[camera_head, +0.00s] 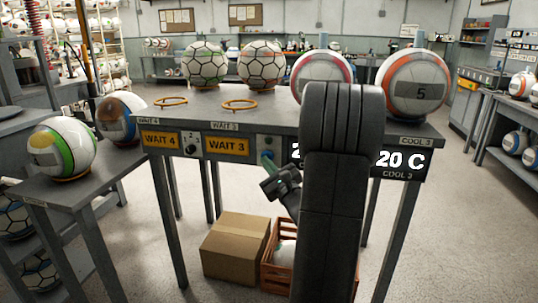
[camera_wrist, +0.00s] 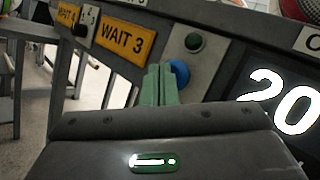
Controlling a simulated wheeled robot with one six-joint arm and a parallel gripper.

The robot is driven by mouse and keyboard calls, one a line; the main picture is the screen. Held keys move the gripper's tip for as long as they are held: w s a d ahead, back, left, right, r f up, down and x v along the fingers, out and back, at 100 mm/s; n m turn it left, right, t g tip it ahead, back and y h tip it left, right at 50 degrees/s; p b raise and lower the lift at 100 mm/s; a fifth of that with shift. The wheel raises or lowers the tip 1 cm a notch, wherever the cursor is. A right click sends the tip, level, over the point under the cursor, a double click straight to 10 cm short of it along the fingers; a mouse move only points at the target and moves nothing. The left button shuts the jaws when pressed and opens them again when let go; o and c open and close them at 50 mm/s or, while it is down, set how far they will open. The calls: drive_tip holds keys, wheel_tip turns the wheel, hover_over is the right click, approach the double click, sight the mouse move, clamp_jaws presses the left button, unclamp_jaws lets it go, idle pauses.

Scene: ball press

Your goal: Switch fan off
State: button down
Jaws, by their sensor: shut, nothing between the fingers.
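A light grey control plate (camera_wrist: 207,65) is set in the front of the grey table, between the WAIT 3 sign and the temperature display. It bears a dark green round piece (camera_wrist: 193,42) above a blue round button (camera_wrist: 180,72). No fan label is readable. My gripper (camera_wrist: 160,68) has green fingers, shut with nothing between them. Its tips are at the blue button's left side and hide part of it; I cannot tell whether they touch. In the head view my gripper (camera_head: 267,160) points up at this plate (camera_head: 270,142), and my arm hides part of the display.
WAIT 3 (camera_head: 227,146) and WAIT 4 (camera_head: 160,139) signs flank a black knob (camera_head: 191,147). Several balls stand on the table (camera_head: 210,110), one marked 5 (camera_head: 418,84). A display (camera_head: 402,160) reads 20 C. A cardboard box (camera_head: 235,245) and crate (camera_head: 268,277) sit below.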

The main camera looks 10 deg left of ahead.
drive_tip(key=s+b, duration=0.1)
drive_tip(key=s, duration=0.5)
idle(0.6)
